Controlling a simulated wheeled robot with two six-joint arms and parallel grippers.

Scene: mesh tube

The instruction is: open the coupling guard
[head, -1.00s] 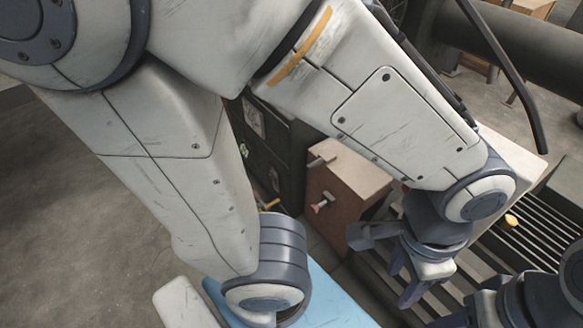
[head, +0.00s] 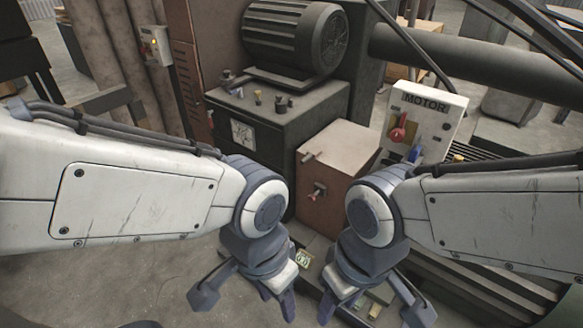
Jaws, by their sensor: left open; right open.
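A brown box with a lighter top (head: 340,150), which looks like the coupling guard, stands in the middle of the head view. The box looks closed. My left gripper (head: 278,297) is open, pointing down in front of and left of the box. My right gripper (head: 336,298) is open, also pointing down, nearer the box's right side. Both grippers are apart from the box and hold nothing visible. My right wrist hides the box's lower right part.
A dark motor (head: 295,38) sits on a dark cabinet (head: 270,135) behind and left of the box. A white panel marked MOTOR (head: 425,112), with a red and a blue handle, stands to its right. Slatted dark metal lies at right. Bare floor (head: 120,285) shows at lower left.

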